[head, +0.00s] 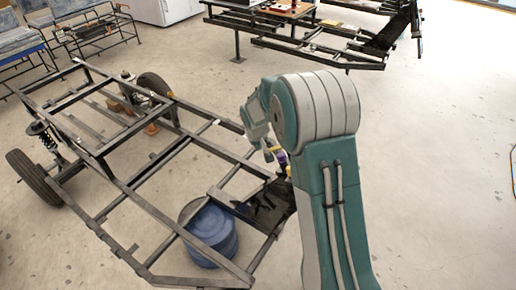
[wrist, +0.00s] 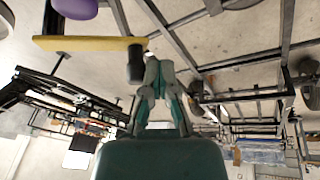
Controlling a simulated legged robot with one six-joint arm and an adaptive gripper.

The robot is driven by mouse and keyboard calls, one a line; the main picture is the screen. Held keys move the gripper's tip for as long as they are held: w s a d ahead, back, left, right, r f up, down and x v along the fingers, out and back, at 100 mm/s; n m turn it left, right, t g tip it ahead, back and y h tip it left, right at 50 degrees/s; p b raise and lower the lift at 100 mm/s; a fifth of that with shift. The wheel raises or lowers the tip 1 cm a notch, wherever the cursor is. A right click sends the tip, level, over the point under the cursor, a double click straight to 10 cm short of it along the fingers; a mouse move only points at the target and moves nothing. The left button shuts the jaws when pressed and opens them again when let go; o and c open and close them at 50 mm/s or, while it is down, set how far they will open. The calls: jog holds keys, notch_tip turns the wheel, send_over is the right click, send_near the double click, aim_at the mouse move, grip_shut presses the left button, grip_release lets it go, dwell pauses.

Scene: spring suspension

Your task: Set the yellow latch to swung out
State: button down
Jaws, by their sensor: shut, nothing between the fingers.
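The yellow latch (wrist: 88,44) is a flat yellow bar in the upper left of the wrist view. A dark cylindrical peg (wrist: 135,66) stands at the bar's right end. A purple round part (wrist: 76,8) shows beyond the bar at the picture's edge. My gripper (wrist: 154,64) is shut and empty, with its fingertips just right of the peg; I cannot tell whether they touch it. In the head view my gripper (head: 270,154) is beside a small purple and yellow patch (head: 281,156), and my arm hides most of the latch.
A black metal frame with wheels (head: 120,185) fills the left of the head view. A blue drum (head: 212,232) stands under its near end. Another dark frame (head: 310,42) is at the back. The concrete floor at right (head: 435,170) is clear.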

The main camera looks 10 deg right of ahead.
jog(key=shift+m+h, duration=0.5)
jog(key=shift+m, duration=0.4)
jog(key=w, duration=0.1)
jog(key=w+d, duration=0.1)
jog(key=w, duration=0.1)
jog(key=w+f, duration=0.1)
jog(key=shift+w+d, duration=0.2)
jog(key=shift+d, duration=0.2)
jog(key=shift+w+a, duration=0.1)
jog(key=shift+a, duration=0.05)
